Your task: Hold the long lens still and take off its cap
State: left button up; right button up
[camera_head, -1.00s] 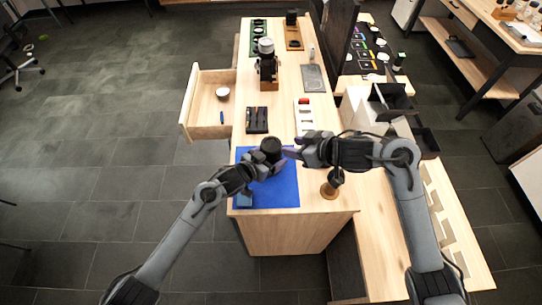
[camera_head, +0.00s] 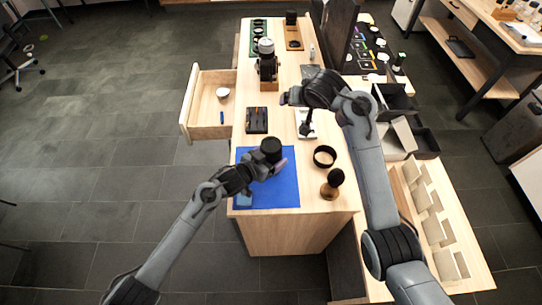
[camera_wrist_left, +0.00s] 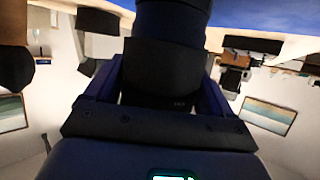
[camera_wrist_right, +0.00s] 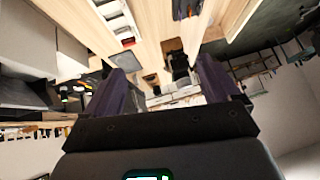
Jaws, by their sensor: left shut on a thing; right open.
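A dark cylinder (camera_head: 271,149), which looks like the long lens, stands upright over the blue mat (camera_head: 285,192). My left gripper (camera_head: 274,165) is shut around it, and its black barrel (camera_wrist_left: 165,60) fills the gap between the fingers in the left wrist view. Its top end is dark, and I cannot tell whether a cap is on it. My right gripper (camera_head: 286,97) is open and empty, behind the lens and above the table, with clear space between its fingers (camera_wrist_right: 160,88) in the right wrist view.
A black ring (camera_head: 324,156) lies right of the mat, near a dark-topped wooden piece (camera_head: 333,184). A black tray (camera_head: 257,119) and an open drawer (camera_head: 208,108) are at left. Dark bins (camera_head: 393,101) are at right.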

jog(key=s+a+m+g+h, duration=0.1)
jog(key=a+m+g, duration=0.2)
jog(key=m+g+h, duration=0.1)
jog(key=g, duration=0.4)
send_over(271, 144)
jog(key=shift+f, duration=4.6)
jog(key=c, duration=1)
jog(key=shift+r, duration=0.7)
jog(key=shift+c, duration=0.2)
jog(key=shift+r, duration=2.4)
